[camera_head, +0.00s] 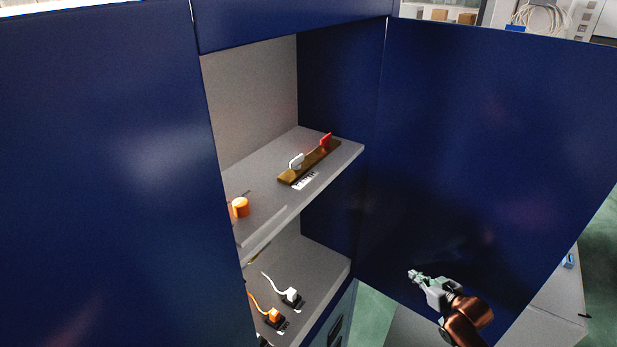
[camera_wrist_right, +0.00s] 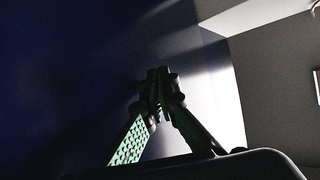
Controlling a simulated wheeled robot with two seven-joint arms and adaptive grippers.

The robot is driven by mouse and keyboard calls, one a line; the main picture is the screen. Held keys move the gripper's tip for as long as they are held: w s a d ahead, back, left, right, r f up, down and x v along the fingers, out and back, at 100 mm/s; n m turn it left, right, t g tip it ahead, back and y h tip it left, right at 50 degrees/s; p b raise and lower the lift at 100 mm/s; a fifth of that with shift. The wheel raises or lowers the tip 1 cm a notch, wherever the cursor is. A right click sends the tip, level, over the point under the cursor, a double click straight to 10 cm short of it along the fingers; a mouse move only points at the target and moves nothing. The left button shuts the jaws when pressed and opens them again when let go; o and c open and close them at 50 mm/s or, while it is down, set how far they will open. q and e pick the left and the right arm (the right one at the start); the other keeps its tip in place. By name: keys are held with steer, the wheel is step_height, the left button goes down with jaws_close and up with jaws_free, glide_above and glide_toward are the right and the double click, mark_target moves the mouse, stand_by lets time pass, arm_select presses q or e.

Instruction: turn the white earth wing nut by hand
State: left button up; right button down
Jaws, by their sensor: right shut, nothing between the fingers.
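A white wing nut (camera_head: 296,161) stands on a brass-coloured bar (camera_head: 310,163) on the upper shelf of the blue cabinet. A red wing nut (camera_head: 326,140) stands at the far end of the same bar. My right gripper (camera_head: 413,275) is in front of the open right door, below and to the right of the bar and well apart from it. In the right wrist view its fingers (camera_wrist_right: 157,82) come together at the tips, with nothing between them. The wing nuts do not show in the right wrist view. My left gripper is in neither view.
The upper shelf (camera_head: 262,185) also carries an orange knob (camera_head: 240,207) at its left. The lower shelf (camera_head: 313,262) holds a white plug (camera_head: 290,295) and an orange plug (camera_head: 274,315) with cables. The blue right door (camera_head: 480,140) stands close behind my right gripper.

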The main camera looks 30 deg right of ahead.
steer(key=w+a+r+n+t+y+p, duration=0.1)
steer(key=w+a+r, duration=0.15)
steer(key=r, duration=0.65)
steer(key=w+a+r+n+t+y, duration=0.15)
steer(key=a+r, duration=0.25)
steer(key=r, duration=0.5)
steer(key=w+a+r+n+t+y+p, duration=0.1)
steer(key=w+a+r+y, duration=0.15)
steer(key=r, duration=0.65)
steer(key=a+r+n+y+p, duration=0.1)
steer(key=a+r+n+y, duration=0.4)
steer(key=a+r, duration=1.2)
steer(key=m+p, duration=0.2)
steer(key=p, duration=0.1)
glide_toward(295, 163)
steer(key=shift+y, duration=0.3)
steer(key=x, duration=0.5)
steer(key=shift+w+r, duration=0.1)
steer(key=shift+w, duration=0.3)
steer(key=shift+w+a, duration=0.3)
steer(key=shift+w, duration=0.2)
steer(key=shift+h, duration=0.4)
steer(key=shift+a+m+t+h+b, duration=0.2)
steer(key=shift+m+t+h+b, duration=0.05)
steer(key=shift+m+h+b, duration=0.1)
